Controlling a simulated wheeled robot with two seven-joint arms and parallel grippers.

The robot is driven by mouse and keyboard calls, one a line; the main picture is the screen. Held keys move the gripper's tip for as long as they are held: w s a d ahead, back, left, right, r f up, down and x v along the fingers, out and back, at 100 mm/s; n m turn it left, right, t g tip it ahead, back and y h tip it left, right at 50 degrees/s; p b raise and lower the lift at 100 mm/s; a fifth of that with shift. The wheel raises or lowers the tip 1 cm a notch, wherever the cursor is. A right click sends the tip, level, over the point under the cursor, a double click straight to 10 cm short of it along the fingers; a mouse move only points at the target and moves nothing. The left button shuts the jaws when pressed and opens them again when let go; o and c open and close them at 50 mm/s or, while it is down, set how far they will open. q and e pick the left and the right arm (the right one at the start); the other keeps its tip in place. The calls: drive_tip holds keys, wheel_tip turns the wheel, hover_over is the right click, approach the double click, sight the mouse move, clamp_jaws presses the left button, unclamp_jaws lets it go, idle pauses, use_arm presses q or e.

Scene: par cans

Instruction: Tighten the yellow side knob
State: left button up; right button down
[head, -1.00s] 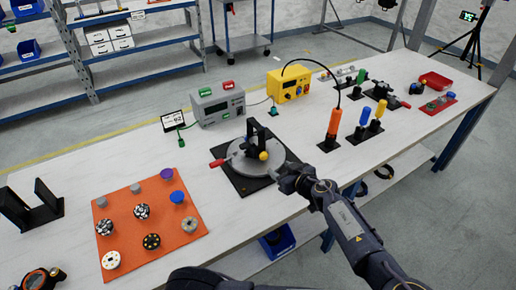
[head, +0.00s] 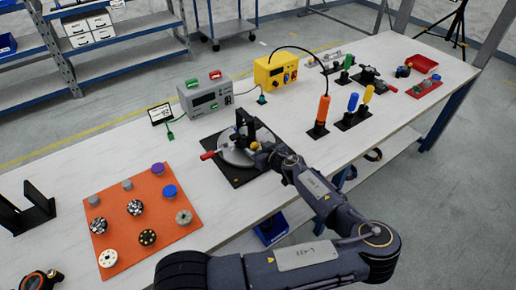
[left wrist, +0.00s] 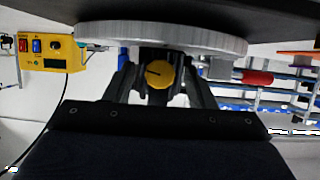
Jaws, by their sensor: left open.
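The yellow side knob (head: 254,145) sits on the side of a round grey turntable device (head: 232,158), partly hidden by my gripper in the head view. In the left wrist view the yellow knob (left wrist: 158,73), with a dark line on its face, lies between the two dark fingers. The grey disc (left wrist: 200,38) spans the top of that view. My left gripper (head: 263,157) is open around the knob, with a finger on each side; contact cannot be told. It also shows in the left wrist view (left wrist: 160,82). My right gripper is out of view.
The device has a black base plate (head: 245,180) and a red handle (head: 208,155). A grey meter box (head: 208,97) and a yellow box (head: 276,70) stand behind. An orange-handled tool (head: 323,108) stands to the right. An orange mat (head: 150,190) with several knobs lies left.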

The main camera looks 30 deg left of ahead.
use_arm(q)
drive_tip(key=c, duration=1)
drive_tip(key=m+g+b, duration=0.1)
drive_tip(key=b, duration=0.2)
drive_tip(key=f+m+b, duration=0.1)
drive_tip(key=b, duration=0.2)
drive_tip(key=shift+w+m+g+y, duration=0.15)
drive_tip(key=shift+m+g+y, duration=0.15)
drive_tip(key=shift+g+y, duration=0.1)
drive_tip(key=shift+r+m+b, duration=0.15)
drive_tip(key=shift+m+b, duration=0.15)
drive_tip(key=shift+b, duration=0.15)
drive_tip(key=shift+r+m+g, duration=0.25)
drive_tip(key=shift+m+g, duration=0.05)
drive_tip(key=o, duration=1)
drive_tip(key=shift+d, duration=0.1)
